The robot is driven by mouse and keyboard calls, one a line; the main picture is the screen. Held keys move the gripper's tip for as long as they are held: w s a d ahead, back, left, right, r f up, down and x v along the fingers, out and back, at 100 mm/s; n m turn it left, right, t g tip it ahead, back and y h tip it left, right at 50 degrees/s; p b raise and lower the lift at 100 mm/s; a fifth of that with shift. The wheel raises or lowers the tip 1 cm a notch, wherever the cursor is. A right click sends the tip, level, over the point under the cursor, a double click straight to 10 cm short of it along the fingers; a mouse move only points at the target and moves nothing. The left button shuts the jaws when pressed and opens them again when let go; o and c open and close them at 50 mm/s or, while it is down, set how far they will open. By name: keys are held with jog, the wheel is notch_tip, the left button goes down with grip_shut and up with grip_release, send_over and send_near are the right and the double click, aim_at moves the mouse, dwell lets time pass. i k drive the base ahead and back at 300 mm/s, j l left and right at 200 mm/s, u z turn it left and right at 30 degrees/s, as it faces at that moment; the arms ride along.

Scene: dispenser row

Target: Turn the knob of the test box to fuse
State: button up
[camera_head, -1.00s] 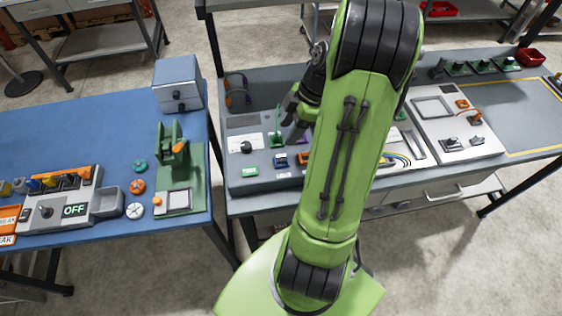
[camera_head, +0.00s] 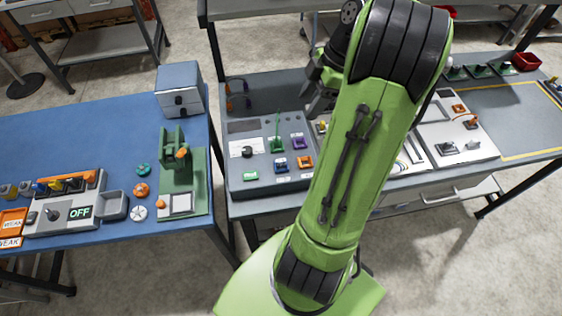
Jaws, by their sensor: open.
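Two units with a dark knob show, and their labels are too small to tell which is the test box. One is a grey box (camera_head: 262,182) on the right bench, with a black knob (camera_head: 247,151) beside a white label, several coloured sockets and a small green display (camera_head: 250,175). The other is a grey panel (camera_head: 62,224) on the blue table, with a dark knob (camera_head: 53,215) and a display reading OFF (camera_head: 79,212). My gripper (camera_head: 313,103) is open above the right bench, right of and behind the grey box's knob, touching neither knob. My arm partly hides it.
A green stand (camera_head: 187,180) and a blue-grey box (camera_head: 180,88) stand on the blue table (camera_head: 105,125). A light panel (camera_head: 455,125) lies right of my arm. A gap separates the two tables. My arm covers the middle of the right bench.

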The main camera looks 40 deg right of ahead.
aim_at(247, 152)
jog(key=k+l+u, duration=0.1)
jog(key=l+u, duration=0.3)
jog(key=k+l+u, duration=0.2)
jog(key=u, duration=0.25)
jog(key=l, duration=0.15)
